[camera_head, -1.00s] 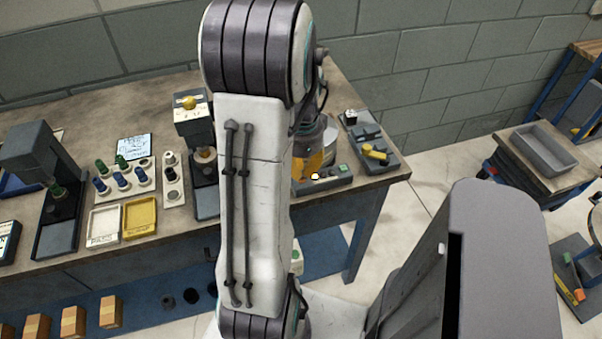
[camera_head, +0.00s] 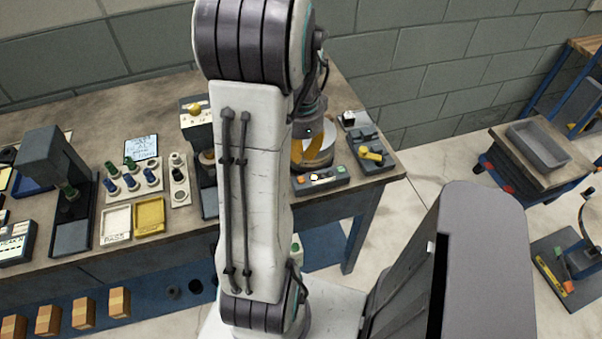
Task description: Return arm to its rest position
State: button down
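My arm stands upright in the middle of the view, its white link (camera_head: 250,190) running between two dark ringed joints. It hides part of the workbench behind it. The dark end of my arm, with my gripper (camera_head: 307,128), shows only in part to the right of the link, in front of or above a round silver and yellow device (camera_head: 318,152) on the bench. Its fingers cannot be made out, and I cannot tell whether it holds anything.
The workbench (camera_head: 120,262) carries a press-like device (camera_head: 45,160), a white tray (camera_head: 116,222), a yellow tray (camera_head: 149,215) and a control box (camera_head: 322,180). A grey bin (camera_head: 538,145) sits on a cart at right. Floor between bench and cart is clear.

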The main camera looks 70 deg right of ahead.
jog(key=shift+r+p, duration=0.3)
jog(key=shift+r, duration=0.35)
dwell(0.4)
jog(key=w+a+r+n+t, duration=0.1)
jog(key=w+a+r+n, duration=0.2)
jog(key=a+n, duration=0.6)
jog(key=w+a+r+n+t, duration=0.2)
jog(key=w+a+n, duration=0.3)
jog(key=a+n, duration=0.5)
jog(key=w+a+r+n+t, duration=0.1)
jog(key=w+a+r+n, duration=0.4)
jog(key=a+n, duration=0.4)
jog(key=shift+a+n, duration=0.4)
jog(key=shift+a, duration=1.9)
jog(key=shift+s+d, duration=0.1)
